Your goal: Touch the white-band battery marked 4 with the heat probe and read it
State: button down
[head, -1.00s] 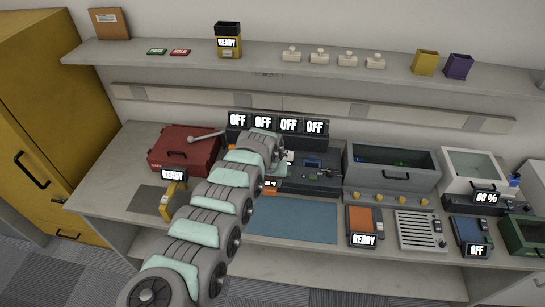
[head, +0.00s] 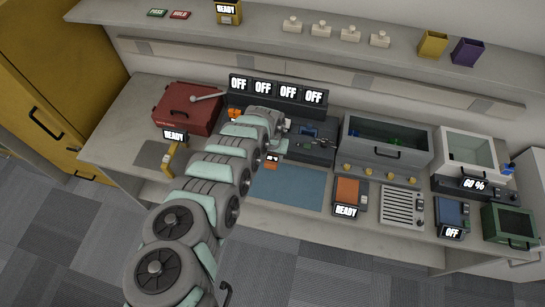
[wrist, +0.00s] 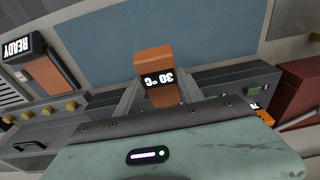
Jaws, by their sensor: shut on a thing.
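The heat probe is an orange block with a dark display reading 30 °C, seen in the wrist view (wrist: 155,68). It also shows small beside my arm in the head view (head: 271,164). My gripper (wrist: 155,95) is shut on the probe, with a finger on each side of it. The probe is held near the blue mat's back left corner; its contact with anything cannot be told. The white-band battery marked 4 cannot be made out in either view. My arm hides part of the bench around the gripper.
A charger row (head: 277,92) shows several OFF displays. A red toolbox (head: 187,108) stands left, a grey bin (head: 387,150) right. The blue mat (head: 290,187) is clear. An orange pad (head: 347,191) with READY lies right of it. An orange item (head: 234,113) sits by the charger row.

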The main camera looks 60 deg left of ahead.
jog(key=shift+w+a+f+b, duration=0.15)
jog(key=shift+w+a+b, duration=0.6)
jog(key=shift+b, duration=1.1)
jog(key=shift+w+a+f+b, duration=0.1)
jog(key=shift+w+a+b, duration=0.55)
jog(key=shift+b, duration=1.2)
jog(key=shift+w+a+r+b, duration=0.15)
jog(key=shift+a+r+b, duration=0.2)
jog(key=shift+b, duration=0.4)
jog(key=shift+w+a+f+b, duration=0.1)
jog(key=shift+w+a+b, duration=0.2)
jog(key=shift+b, duration=0.75)
jog(key=shift+w+a+b, duration=0.1)
jog(key=shift+a+b, duration=0.3)
jog(key=shift+b, duration=0.6)
jog(key=shift+p, duration=0.35)
dwell(0.5)
jog(key=shift+s+d+p, duration=0.15)
jog(key=shift+p, duration=0.25)
jog(key=shift+s+d+p, duration=0.2)
jog(key=shift+d+p, duration=0.05)
jog(key=shift+p, duration=0.8)
jog(key=shift+s+d+r+p, duration=0.2)
jog(key=shift+d+p, duration=0.05)
jog(key=shift+p, duration=0.75)
